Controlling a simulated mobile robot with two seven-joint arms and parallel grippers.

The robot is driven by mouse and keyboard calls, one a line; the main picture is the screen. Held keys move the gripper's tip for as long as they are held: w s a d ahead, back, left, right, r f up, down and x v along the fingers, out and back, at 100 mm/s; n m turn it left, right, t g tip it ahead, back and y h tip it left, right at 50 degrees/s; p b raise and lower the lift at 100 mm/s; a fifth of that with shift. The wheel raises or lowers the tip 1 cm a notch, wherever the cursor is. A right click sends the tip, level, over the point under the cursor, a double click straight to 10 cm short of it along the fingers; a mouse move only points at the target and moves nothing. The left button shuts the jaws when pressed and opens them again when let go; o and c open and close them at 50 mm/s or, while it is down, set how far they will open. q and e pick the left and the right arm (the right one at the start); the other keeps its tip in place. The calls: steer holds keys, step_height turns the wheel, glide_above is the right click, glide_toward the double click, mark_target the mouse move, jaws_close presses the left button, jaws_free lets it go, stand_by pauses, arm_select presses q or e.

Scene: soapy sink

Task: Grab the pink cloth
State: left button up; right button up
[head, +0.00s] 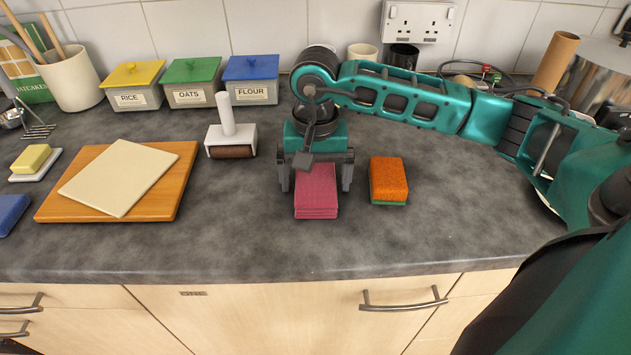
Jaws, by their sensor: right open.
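The pink cloth (316,190) lies folded in a small stack on the grey worktop, near the middle of the head view. My right gripper (316,182) points down over the cloth's far part. It is open, with one finger at the left side of the cloth and the other at its right side. Whether the fingers touch the cloth I cannot tell. The far end of the cloth is hidden under the gripper. My left gripper is not in view.
An orange sponge with a green base (388,181) lies close to the right of the cloth. A white roller tool (230,133) stands to the left. A wooden board (170,185) with a cream sheet lies further left. The worktop (250,240) in front is clear up to its edge.

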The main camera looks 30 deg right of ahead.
steer(key=shift+c, duration=0.3)
steer(key=c, duration=1)
